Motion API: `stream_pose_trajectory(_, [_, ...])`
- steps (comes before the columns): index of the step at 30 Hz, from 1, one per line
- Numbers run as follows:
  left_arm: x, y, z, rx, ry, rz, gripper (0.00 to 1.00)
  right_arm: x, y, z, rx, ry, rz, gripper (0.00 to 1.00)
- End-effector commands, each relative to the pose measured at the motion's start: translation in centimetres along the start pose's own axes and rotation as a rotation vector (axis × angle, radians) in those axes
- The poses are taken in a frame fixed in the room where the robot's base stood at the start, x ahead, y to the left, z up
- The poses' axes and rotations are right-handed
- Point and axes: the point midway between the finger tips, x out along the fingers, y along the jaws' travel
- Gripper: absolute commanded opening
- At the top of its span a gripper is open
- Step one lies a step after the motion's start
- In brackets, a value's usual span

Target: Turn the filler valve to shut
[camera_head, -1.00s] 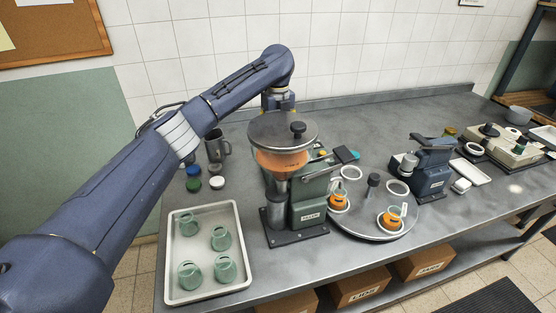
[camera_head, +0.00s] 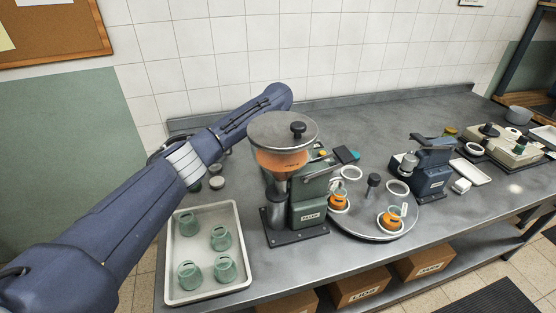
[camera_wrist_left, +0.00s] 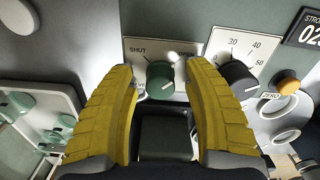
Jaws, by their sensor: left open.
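The filler (camera_head: 311,195) stands at the near middle of the table, with an orange-filled hopper (camera_head: 282,160) under a round grey lid. In the left wrist view, its green valve knob (camera_wrist_left: 160,79) sits on a pale plate (camera_wrist_left: 140,50) marked SHUT at left and OPEN at right. A bright glare lies by the knob's top; I cannot tell for certain which way the knob points. My left gripper (camera_wrist_left: 160,72) is open, its yellow fingers on either side of the knob with gaps visible. In the head view the filler hides this gripper. My right gripper is not in view.
Beside the knob are a black dial (camera_wrist_left: 237,80) and an orange button (camera_wrist_left: 287,84). A tray (camera_head: 172,255) of green jars stands left of the filler. A turntable (camera_head: 370,231) with orange-filled jars and a blue machine (camera_head: 428,170) stand right.

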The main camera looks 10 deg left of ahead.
Motion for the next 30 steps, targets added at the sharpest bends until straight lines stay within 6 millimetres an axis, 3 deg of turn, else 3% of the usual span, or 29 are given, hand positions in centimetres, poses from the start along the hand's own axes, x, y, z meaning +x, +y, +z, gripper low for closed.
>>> stream_pose_trajectory(5, [-0.01,0.00,0.00,0.000,0.000,0.000,0.53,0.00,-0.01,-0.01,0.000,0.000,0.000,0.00])
stream_pose_trajectory(18, [-0.04,0.01,0.01,0.000,0.000,0.000,0.01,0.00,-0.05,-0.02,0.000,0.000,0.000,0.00])
stream_pose_trajectory(30, [-0.09,0.04,0.08,-0.034,-0.001,0.000,0.00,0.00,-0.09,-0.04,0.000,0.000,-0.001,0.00])
